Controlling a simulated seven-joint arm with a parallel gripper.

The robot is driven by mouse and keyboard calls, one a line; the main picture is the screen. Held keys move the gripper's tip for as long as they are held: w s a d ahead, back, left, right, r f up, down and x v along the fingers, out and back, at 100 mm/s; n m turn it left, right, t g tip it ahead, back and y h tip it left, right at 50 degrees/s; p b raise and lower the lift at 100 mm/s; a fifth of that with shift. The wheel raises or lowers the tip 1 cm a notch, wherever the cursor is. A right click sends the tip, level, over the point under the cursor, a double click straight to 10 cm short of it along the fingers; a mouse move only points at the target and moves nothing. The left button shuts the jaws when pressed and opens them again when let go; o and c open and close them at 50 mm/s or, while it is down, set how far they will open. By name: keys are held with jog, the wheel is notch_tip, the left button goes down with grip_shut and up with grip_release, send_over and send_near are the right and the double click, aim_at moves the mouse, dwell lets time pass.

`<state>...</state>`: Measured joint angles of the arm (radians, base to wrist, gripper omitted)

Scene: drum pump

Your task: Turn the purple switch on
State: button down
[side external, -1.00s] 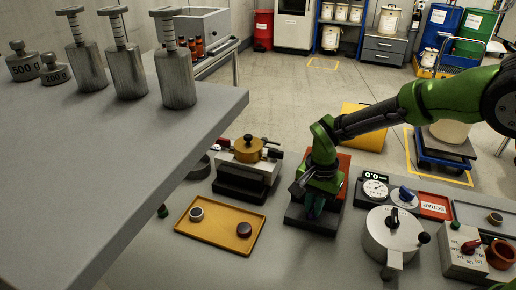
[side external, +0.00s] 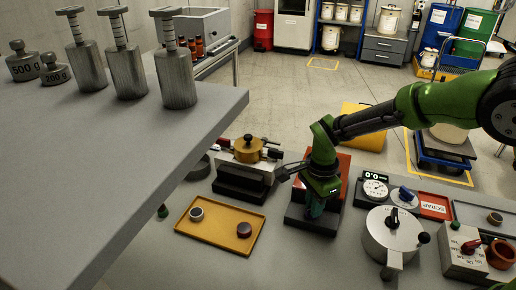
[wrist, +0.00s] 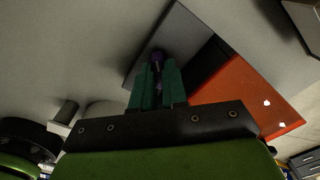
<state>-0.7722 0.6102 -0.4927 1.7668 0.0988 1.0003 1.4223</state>
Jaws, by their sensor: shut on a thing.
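The purple switch (wrist: 157,56) shows as a small dark purple knob in the wrist view, between the tips of my gripper's teal fingers. My gripper (wrist: 157,80) is shut on it. In the side view my gripper (side external: 314,212) points down at the front of a red box with a dark base (side external: 296,222), and its fingers hide the switch there. The red top (wrist: 250,95) of the box also shows in the wrist view, beside the fingers. I cannot tell the switch's setting.
Left of the box stand a yellow-lidded device (side external: 248,150) and an orange tray (side external: 214,240) with two small round parts. To the right are a dial gauge (side external: 375,189), a silver pot (side external: 392,240) and a box with a red knob (side external: 464,255). A raised grey table (side external: 120,170) fills the left.

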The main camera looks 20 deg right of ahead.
dwell(0.4)
jog(key=c, duration=1.4)
grip_release()
jog(key=shift+c, duration=0.2)
notch_tip(320, 180, up, 17)
